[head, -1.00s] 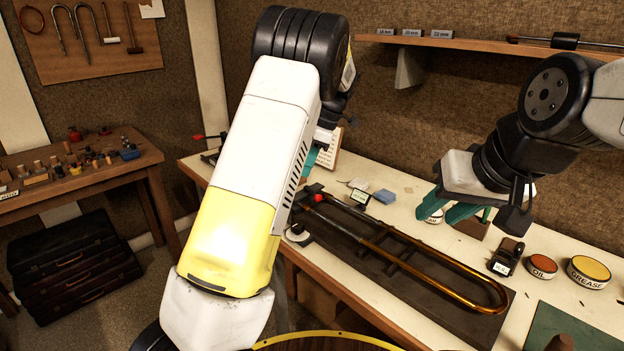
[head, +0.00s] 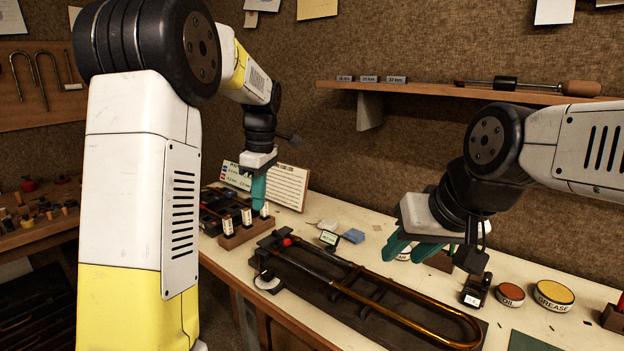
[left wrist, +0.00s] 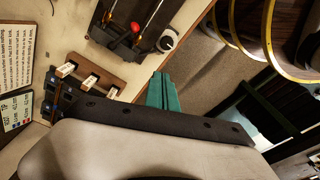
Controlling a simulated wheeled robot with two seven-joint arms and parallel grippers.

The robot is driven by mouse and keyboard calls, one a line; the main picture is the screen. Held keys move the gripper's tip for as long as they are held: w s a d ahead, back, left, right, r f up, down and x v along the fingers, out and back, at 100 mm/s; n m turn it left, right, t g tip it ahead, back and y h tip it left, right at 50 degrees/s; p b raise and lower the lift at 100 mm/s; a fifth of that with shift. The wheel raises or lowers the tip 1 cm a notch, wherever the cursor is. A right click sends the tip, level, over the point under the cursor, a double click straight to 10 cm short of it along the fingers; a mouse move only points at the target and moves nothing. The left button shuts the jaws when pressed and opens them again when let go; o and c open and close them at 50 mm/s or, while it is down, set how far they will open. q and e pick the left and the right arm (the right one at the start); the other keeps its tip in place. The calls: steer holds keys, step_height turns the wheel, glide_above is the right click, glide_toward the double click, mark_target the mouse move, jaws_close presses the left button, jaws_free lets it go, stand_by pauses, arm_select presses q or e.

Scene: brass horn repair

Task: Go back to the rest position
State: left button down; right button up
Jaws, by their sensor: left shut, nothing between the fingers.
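My left gripper (head: 258,192) hangs near the back left of the workbench, its teal fingers pointing down and shut with nothing between them. In the head view it is beside the small rack of labelled pieces (head: 243,228). The left wrist view also shows the closed fingers (left wrist: 162,92), apart from the bench things. My right gripper (head: 412,248) is over the back of the bench, its teal fingers apart, with no object seen between them. The brass slide (head: 408,310) lies on its dark holder (head: 350,312) in front of both grippers.
An oil tin (head: 510,292), a grease tin (head: 554,292) and a small black gauge (head: 475,290) stand to the right. A shelf (head: 440,92) juts from the wall above the right gripper. A printed card (head: 285,187) stands behind the left gripper.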

arm_select(q)
steer(key=s+r+m+t+h, duration=0.3)
steer(key=s+m, duration=1.2)
steer(key=s, duration=1)
steer(key=t, duration=0.2)
steer(key=shift+s+m+t, duration=0.15)
steer(key=shift+m+t, duration=0.15)
steer(key=shift+t, duration=0.1)
